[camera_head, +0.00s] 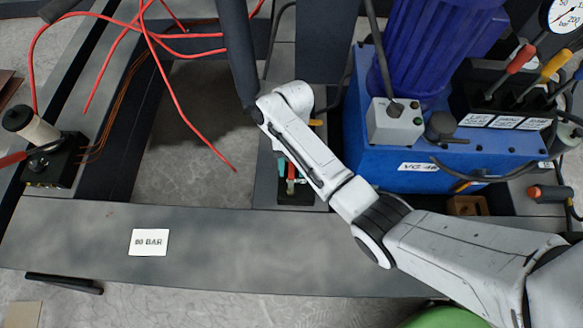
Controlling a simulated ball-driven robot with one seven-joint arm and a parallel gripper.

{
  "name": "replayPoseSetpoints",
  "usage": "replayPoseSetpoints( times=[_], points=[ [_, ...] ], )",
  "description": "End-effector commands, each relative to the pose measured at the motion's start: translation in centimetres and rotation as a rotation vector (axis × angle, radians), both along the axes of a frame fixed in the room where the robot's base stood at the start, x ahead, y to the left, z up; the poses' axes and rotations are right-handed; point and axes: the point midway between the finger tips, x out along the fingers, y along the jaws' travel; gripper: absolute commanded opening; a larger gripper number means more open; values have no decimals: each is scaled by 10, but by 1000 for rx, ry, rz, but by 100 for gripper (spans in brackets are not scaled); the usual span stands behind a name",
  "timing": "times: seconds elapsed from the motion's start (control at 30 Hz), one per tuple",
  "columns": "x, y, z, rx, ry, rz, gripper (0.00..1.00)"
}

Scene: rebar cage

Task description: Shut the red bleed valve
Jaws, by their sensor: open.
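I cannot tell for sure which part is the bleed valve. An orange-red knob (551,193) on a dark fitting sits at the right edge, beside the blue tank. A red-handled lever (512,66) stands on the black labelled valve block at the upper right. Another red handle (14,158) reaches out from a black box at the far left. My white arm comes in from the lower right, and its wrist is over the middle, away from all three red parts. I cannot make out the gripper's fingers; nothing held can be seen.
A blue tank (420,184) with a blue motor stands right of my arm. A yellow lever (547,70) is beside the red one. A small tray (297,197) holds coloured handles. Red hoses (185,113) cross the upper left. The front grey beam (70,240) is mostly clear.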

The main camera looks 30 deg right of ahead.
Motion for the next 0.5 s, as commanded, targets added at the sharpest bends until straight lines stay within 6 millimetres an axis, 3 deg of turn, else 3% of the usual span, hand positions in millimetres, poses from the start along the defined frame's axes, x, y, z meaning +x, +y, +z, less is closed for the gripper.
replayPoseSetpoints(
  times=[0.33, 0.5],
  points=[
    [-1, 1, -4, 0, 0, 0, 45],
    [-1, 1, -4, 0, 0, 0, 29]
  ],
)
